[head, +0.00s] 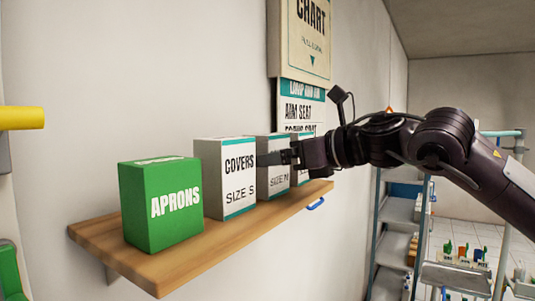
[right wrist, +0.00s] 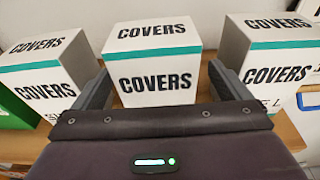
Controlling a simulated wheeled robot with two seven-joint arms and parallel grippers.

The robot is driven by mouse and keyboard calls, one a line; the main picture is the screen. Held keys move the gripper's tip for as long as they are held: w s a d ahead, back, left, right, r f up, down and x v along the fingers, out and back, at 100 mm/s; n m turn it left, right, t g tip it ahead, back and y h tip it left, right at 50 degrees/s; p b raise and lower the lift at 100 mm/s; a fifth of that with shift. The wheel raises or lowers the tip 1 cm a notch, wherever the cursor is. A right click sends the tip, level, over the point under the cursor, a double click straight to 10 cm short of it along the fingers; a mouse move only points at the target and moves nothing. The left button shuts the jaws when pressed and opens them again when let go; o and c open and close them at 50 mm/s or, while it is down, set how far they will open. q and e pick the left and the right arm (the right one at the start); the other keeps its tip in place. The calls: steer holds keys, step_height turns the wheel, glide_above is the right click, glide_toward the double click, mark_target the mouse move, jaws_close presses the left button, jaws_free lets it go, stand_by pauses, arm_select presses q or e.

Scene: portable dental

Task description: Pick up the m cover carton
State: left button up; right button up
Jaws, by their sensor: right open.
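The m cover carton (head: 279,183) is a white box with a teal edge, marked SIZE M, on the wooden wall shelf between two similar cartons. It is also in the right wrist view (right wrist: 155,78), its COVERS faces centred between my fingers. My right gripper (head: 272,158) is open in front of this carton and hides part of its front in the head view. In the right wrist view (right wrist: 158,72) one finger is at each side of the carton; whether they touch it I cannot tell. My left gripper is not in view.
The size S covers carton (head: 224,180) stands to the left, close to my finger, with the green aprons box (head: 160,203) beyond it. The size L carton (right wrist: 275,65) stands to the right. The wooden shelf (head: 170,268) has a bare front strip. Wall signs hang above.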

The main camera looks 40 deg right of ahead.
steer(key=p+x, duration=0.2)
steer(key=x, duration=0.1)
steer(key=shift+s+a+r, duration=0.1)
steer(key=shift+a+r, duration=0.1)
steer(key=shift+p+x, duration=0.4)
steer(key=shift+x, duration=0.45)
steer(key=shift+s+f, duration=0.1)
steer(key=shift+f, duration=0.1)
steer(key=shift+s+d, duration=0.1)
steer(key=shift+c, duration=2)
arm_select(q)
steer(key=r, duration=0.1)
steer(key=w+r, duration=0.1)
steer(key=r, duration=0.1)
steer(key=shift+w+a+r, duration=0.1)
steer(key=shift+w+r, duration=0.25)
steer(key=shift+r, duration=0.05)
arm_select(e)
steer(key=c, duration=0.7)
